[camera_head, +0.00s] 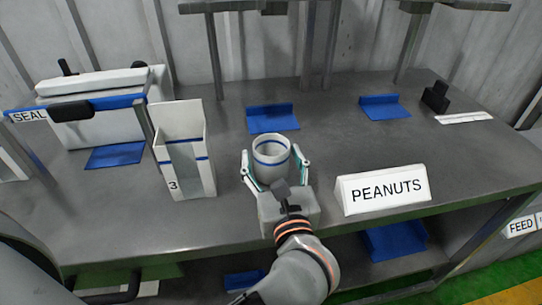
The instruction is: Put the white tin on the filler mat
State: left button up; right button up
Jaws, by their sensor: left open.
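The white tin (271,152) with a blue band stands upright near the middle of the grey bench. My left gripper (275,170) is open, with one finger on each side of the tin. I cannot tell whether the fingers touch it. A blue mat (272,120) with a raised back edge lies just behind the tin. Another such mat (383,107) lies at the back right, and a third (115,155) lies in front of the SEAL machine. No mat carries a readable filler label. My right gripper is out of view.
A white holder marked 3 (185,165) stands left of the tin. A PEANUTS sign (384,189) stands to the right, near the front edge. The SEAL machine (100,105) is at the back left. A small black block (436,97) sits at the far right. Grey posts rise behind the mats.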

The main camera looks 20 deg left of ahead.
pick_arm(q)
jog(key=shift+s, duration=0.1)
jog(key=shift+r, duration=0.1)
jog(key=c, duration=1.3)
